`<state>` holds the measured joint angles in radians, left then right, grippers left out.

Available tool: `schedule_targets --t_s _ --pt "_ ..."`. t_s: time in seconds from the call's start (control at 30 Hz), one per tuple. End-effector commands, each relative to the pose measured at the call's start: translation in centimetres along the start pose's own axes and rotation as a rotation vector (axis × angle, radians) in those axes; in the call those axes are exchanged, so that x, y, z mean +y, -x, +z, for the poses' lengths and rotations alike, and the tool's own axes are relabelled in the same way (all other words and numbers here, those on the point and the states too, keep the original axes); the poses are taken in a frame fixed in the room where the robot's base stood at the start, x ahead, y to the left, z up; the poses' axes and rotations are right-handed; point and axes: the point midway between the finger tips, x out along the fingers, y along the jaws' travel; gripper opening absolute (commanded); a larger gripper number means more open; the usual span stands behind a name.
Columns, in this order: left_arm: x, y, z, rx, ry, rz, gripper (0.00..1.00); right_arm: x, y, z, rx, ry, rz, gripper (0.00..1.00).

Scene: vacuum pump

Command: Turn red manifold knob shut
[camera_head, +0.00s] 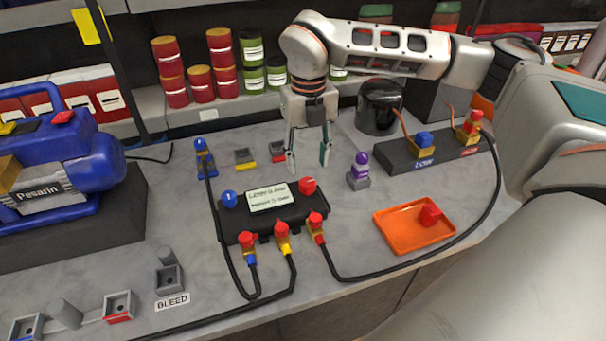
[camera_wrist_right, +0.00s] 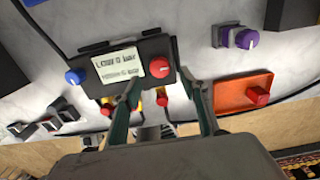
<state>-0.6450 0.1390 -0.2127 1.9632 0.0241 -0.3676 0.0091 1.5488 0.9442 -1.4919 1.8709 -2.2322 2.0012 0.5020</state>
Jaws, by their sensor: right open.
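The black manifold block (camera_head: 275,215) lies on the grey bench, with a white label (camera_head: 268,197) on top. Its red knob (camera_head: 308,185) is at the right end of the top and its blue knob (camera_head: 229,199) at the left end. My right gripper (camera_head: 307,166) points down with its fingers apart and empty, close by the red knob. In the right wrist view, the red knob (camera_wrist_right: 161,67) appears between and just beyond the fingertips (camera_wrist_right: 162,80). I see no clear contact. My left gripper is not in view.
Hoses with red and yellow fittings (camera_head: 282,238) leave the manifold's front. A purple-topped valve (camera_head: 359,167) stands to its right. An orange tray (camera_head: 388,235) holds a red piece (camera_head: 430,214). A blue pump (camera_head: 60,165) stands at left. Shelved cans (camera_head: 221,60) line the back.

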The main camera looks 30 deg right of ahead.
Motion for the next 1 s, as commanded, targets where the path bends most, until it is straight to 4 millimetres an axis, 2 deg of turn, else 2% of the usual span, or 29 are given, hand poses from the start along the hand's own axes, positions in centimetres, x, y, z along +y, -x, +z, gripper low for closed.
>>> schedule_targets --t_s 0.2,0.4,0.77,0.8,0.93,1.0 --pt "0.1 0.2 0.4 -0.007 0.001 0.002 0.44 0.0 -3.6 -0.1 0.005 0.002 0.001 0.44" --pt "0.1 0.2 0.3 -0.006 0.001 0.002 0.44 0.1 -5.7 -0.1 0.003 0.003 0.002 0.44" --pt "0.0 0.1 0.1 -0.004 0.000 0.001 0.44 0.1 -6.3 -0.1 0.002 0.002 0.003 0.44" --pt "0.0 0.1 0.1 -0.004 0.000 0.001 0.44 0.1 -6.3 -0.1 0.002 0.002 0.003 0.39" --pt "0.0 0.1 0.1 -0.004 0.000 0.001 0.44 0.1 -6.3 -0.1 0.002 0.003 0.003 0.05" --pt "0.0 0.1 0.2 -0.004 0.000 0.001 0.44 0.1 -6.3 -0.1 0.002 0.003 0.003 0.05"
